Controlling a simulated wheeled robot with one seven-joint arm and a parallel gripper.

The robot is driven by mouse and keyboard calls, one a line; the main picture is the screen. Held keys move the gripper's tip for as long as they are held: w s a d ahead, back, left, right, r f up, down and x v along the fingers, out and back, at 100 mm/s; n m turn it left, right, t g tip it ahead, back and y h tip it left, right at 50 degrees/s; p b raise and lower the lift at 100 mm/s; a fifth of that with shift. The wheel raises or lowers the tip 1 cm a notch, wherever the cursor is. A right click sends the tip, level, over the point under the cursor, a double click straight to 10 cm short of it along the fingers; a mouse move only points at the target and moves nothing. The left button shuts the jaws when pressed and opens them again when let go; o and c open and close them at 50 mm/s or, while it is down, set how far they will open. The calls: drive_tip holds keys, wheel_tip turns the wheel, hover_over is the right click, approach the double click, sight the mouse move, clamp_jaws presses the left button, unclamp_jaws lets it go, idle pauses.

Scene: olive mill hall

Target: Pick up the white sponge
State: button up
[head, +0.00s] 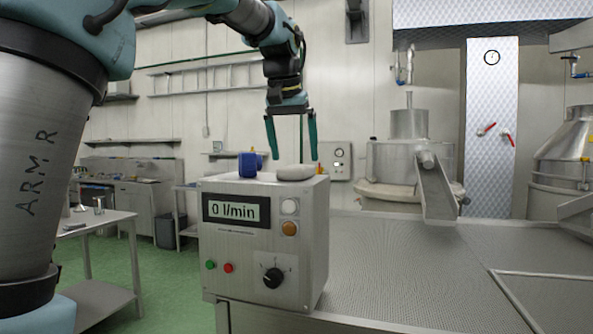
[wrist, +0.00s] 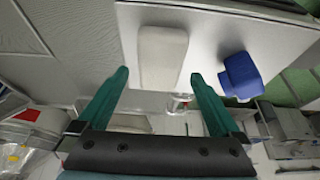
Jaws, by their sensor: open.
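The white sponge (head: 295,172) lies flat on top of the metal control box (head: 264,246), towards its right side. In the wrist view the sponge (wrist: 161,56) is pale and oblong, lying ahead of the fingertips and between their lines. My gripper (head: 291,150) is open and empty, pointing down above the sponge, with a finger towards either side of it. The green fingers also show in the wrist view (wrist: 158,76). They look apart from the sponge; the exact height of the gap is hard to tell.
A blue object (head: 248,164) stands on the box just left of the sponge; it also shows in the wrist view (wrist: 241,76). A perforated metal worktop (head: 400,265) spreads right of the box. A steel side table (head: 95,222) stands at left.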

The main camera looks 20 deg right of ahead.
sight(296, 166)
drive_tip(key=shift+p+x, duration=0.45)
drive_tip(key=shift+x, duration=1.45)
drive_tip(key=c, duration=1.3)
wheel_tip(296, 166, up, 10)
drive_tip(key=shift+b, duration=0.4)
drive_tip(key=o, duration=0.9)
drive_tip(key=shift+c, duration=0.2)
drive_tip(key=c, duration=0.6)
